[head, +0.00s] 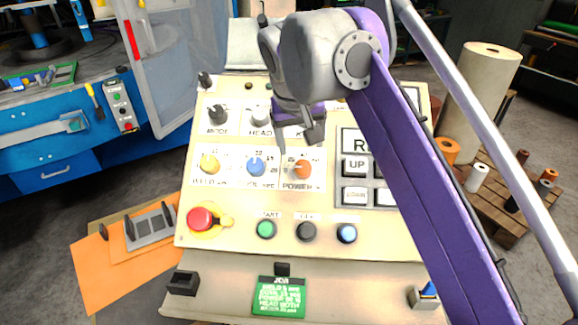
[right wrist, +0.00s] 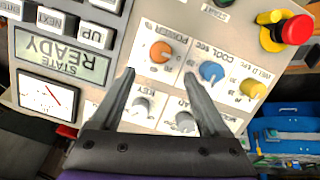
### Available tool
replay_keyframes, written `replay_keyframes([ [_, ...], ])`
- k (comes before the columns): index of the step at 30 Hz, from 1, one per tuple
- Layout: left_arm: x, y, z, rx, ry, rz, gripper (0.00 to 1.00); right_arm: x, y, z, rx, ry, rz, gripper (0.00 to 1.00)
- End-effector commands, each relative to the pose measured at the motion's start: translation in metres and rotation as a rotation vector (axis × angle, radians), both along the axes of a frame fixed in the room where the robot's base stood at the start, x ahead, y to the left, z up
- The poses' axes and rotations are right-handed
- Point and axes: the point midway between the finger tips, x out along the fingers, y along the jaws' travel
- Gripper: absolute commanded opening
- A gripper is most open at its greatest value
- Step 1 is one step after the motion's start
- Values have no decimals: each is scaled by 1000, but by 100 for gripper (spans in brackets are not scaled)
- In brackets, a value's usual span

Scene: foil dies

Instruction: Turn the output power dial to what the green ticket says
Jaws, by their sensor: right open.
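The orange power dial (head: 302,169) is at the right end of the dial row on the cream panel, labelled POWER. My right gripper (head: 300,144) is open and empty just above it in the head view. In the right wrist view the orange dial (right wrist: 161,52) lies just beyond the gap between the open fingertips (right wrist: 160,75), apart from them. The green ticket (head: 280,298) is at the panel's lower front; its POWER line shows a number too blurred to read surely. My left gripper is out of view.
A blue dial (head: 256,167) and a yellow dial (head: 210,164) sit left of the orange one. Grey knobs are above it. A red emergency button (head: 200,219) and several push buttons are below. A display and keys, partly hidden by my right arm, are at the right.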

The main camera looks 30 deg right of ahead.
Motion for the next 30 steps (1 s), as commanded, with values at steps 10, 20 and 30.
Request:
replay_keyframes([
  [10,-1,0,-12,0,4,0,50,18,-14,-54,1,0,-1,78],
  [20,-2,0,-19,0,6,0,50,32,-25,-93,0,-1,1,78],
  [30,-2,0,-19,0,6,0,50,33,-26,-96,0,-1,1,78],
])
